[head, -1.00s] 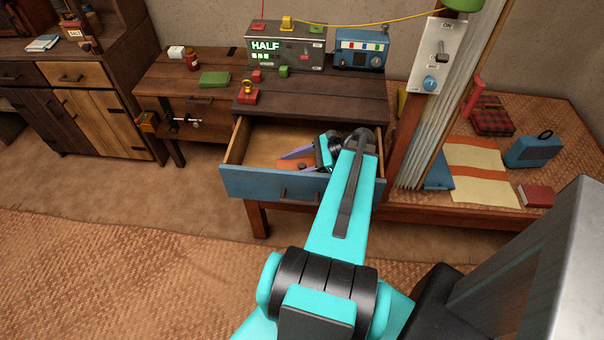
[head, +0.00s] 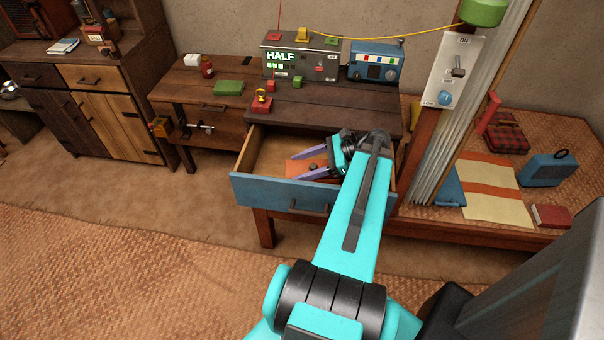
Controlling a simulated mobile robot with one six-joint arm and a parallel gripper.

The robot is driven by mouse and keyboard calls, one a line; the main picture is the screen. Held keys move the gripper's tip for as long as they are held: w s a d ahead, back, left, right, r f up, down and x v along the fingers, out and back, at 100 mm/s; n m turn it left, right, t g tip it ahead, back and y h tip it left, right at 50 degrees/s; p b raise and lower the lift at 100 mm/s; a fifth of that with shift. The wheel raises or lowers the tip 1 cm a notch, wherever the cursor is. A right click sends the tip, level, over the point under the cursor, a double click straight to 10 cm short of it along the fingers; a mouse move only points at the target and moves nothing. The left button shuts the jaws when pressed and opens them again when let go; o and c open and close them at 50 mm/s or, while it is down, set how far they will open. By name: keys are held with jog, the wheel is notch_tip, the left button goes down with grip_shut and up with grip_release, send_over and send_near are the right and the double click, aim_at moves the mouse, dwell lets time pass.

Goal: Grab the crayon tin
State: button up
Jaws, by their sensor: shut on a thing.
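A flat orange tin (head: 297,169), which I take for the crayon tin, is in the open drawer (head: 268,189) with the blue front. My gripper (head: 295,168) reaches into the drawer from the right. Its two purple fingers lie along opposite sides of the orange tin and are shut on it. The tin is seen between the fingers, with a dark spot near its middle. Its right end is partly hidden by my gripper. I cannot tell whether it is clear of the drawer floor.
A red block with a yellow ring (head: 261,101) stands on the desk above the drawer. A grey box reading HALF (head: 300,62) and a blue panel box (head: 375,63) stand behind. A post with a switch plate (head: 453,71) rises to the right. The floor in front is clear.

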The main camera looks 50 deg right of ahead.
jog(key=shift+r, duration=2.6)
